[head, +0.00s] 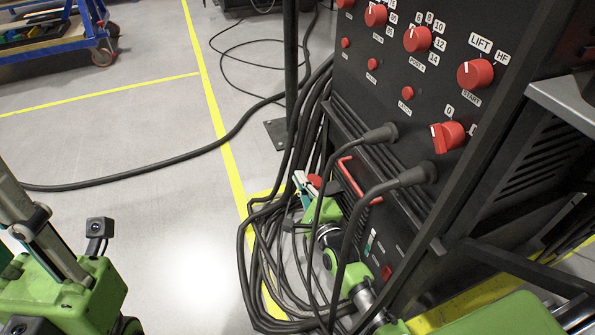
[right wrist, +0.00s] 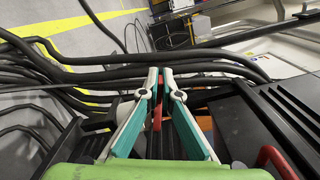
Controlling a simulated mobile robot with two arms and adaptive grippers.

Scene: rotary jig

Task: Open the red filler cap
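My right gripper (head: 306,184) is low beside the black control cabinet (head: 385,110), among the cables. A small red part (head: 315,181), which looks like the red filler cap, shows right at its fingers. In the right wrist view, the two white and teal fingertips (right wrist: 160,70) are close together with a narrow gap. A red strip (right wrist: 157,116) shows between the fingers; most of it is hidden. I cannot tell whether the fingers press on it.
Thick black cables (head: 262,240) loop around my right gripper. A red bar handle (head: 352,183) on the cabinet is close by and also shows in the right wrist view (right wrist: 276,160). Red knobs (head: 475,73) are higher up. The floor (head: 150,150) at the left is mostly clear.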

